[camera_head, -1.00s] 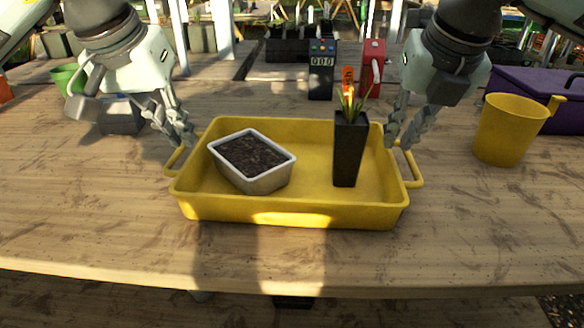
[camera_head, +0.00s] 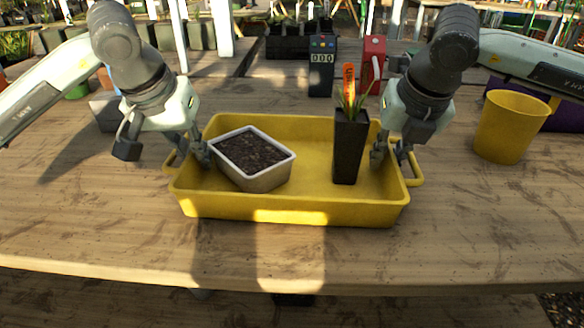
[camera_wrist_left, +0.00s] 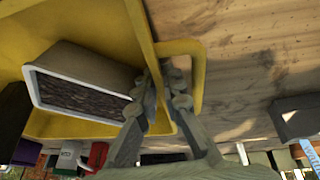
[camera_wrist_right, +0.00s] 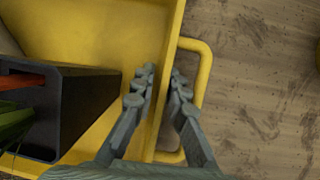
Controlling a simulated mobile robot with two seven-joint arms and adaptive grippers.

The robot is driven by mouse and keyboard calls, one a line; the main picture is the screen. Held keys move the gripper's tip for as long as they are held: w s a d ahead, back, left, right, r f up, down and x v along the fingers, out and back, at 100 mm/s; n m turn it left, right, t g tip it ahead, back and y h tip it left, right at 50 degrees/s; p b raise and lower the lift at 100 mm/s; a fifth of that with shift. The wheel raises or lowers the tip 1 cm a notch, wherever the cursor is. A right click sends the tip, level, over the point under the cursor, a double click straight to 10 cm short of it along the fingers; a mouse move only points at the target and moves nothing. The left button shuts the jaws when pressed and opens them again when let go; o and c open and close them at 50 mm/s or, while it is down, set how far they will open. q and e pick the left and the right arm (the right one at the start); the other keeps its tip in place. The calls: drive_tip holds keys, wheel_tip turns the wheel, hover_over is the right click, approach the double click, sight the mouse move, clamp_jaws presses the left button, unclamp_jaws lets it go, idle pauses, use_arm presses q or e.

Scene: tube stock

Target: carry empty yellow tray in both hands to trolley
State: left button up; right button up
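The yellow tray (camera_head: 300,213) stands on the wooden table and is not empty. It holds a pale rectangular pot of dark soil (camera_head: 262,182) at its left and a tall black pot with a spiky plant (camera_head: 348,150) at its right. My left gripper (camera_head: 195,160) is at the tray's left end. In the left wrist view its fingers (camera_wrist_left: 162,70) straddle the end wall, with one inside and one between wall and handle. My right gripper (camera_head: 388,160) is at the right end. In the right wrist view its fingers (camera_wrist_right: 162,75) straddle that wall with gaps showing.
A yellow cup (camera_head: 505,128) stands on the right, before a purple box (camera_head: 563,115). A dark device with a numeric display (camera_head: 321,70) and a red object (camera_head: 373,62) stand behind the tray. The table in front of the tray is clear. No trolley is recognisable.

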use_arm(q)
clamp_jaws()
use_arm(e)
clamp_jaws()
use_arm(q)
drive_tip(key=shift+r, duration=0.15)
use_arm(e)
drive_tip(key=shift+r, duration=0.1)
